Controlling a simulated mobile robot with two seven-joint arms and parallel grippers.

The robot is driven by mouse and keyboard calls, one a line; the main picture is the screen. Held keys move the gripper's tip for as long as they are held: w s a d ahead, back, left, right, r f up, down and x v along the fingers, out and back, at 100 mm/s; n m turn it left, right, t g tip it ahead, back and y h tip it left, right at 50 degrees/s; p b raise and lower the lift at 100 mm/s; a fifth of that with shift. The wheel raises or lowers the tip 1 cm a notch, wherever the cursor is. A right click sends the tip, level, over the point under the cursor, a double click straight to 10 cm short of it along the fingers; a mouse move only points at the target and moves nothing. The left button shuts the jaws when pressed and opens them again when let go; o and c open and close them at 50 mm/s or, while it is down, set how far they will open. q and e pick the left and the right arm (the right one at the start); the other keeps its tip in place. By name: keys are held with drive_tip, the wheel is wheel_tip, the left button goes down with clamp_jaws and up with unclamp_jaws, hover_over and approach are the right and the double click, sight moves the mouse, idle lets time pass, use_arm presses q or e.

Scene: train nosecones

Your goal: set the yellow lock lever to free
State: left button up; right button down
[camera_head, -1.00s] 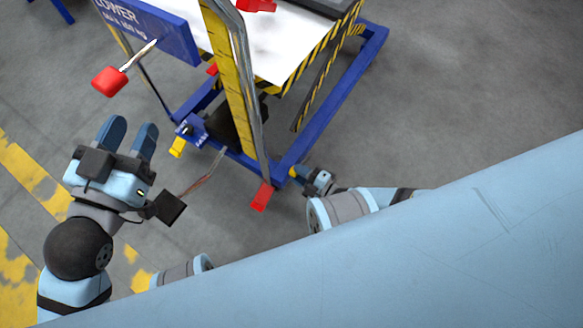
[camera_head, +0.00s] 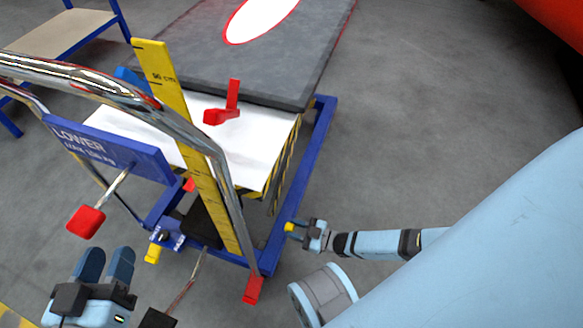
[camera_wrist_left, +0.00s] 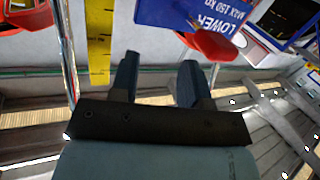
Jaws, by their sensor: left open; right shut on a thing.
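In the head view, a yellow lever (camera_head: 153,253) sits low at the left corner of the blue cart frame, beside a small blue label plate (camera_head: 167,238) whose text is too small to read surely. My left gripper (camera_head: 105,262) is open and empty, to the left of and near this lever but apart from it. My right gripper (camera_head: 299,230) is at the frame's right side, shut on a small yellow piece (camera_head: 290,227), mostly hidden by the fingers. In the left wrist view, the open left fingers (camera_wrist_left: 158,80) hold nothing; the yellow lever cannot be made out there.
A blue LOWER plate (camera_head: 108,148) carries a rod with a red knob (camera_head: 86,221) above my left gripper. A chrome handle (camera_head: 175,118) and yellow ruler (camera_head: 190,135) rise from the cart. A red pedal (camera_head: 253,290) is low in front.

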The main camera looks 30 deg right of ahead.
use_arm(q)
drive_tip(key=shift+w+a+r+m+b, duration=0.2)
drive_tip(key=shift+w+m+b, duration=0.1)
drive_tip(key=shift+m, duration=0.1)
use_arm(e)
drive_tip(key=shift+w+d+r+m, duration=0.1)
drive_tip(key=shift+w+d+m, duration=0.6)
drive_tip(key=shift+d+m, duration=0.3)
drive_tip(key=c, duration=0.8)
unclamp_jaws()
use_arm(q)
drive_tip(key=shift+w, duration=0.1)
drive_tip(key=shift+s+d+r+n+p, duration=0.35)
drive_tip(key=shift+s+r+n+p, duration=0.35)
drive_tip(key=shift+p, duration=0.85)
use_arm(e)
drive_tip(key=v, duration=1.3)
drive_tip(key=shift+s+d, duration=0.2)
drive_tip(key=shift+s, duration=0.05)
use_arm(q)
drive_tip(key=shift+f, duration=0.2)
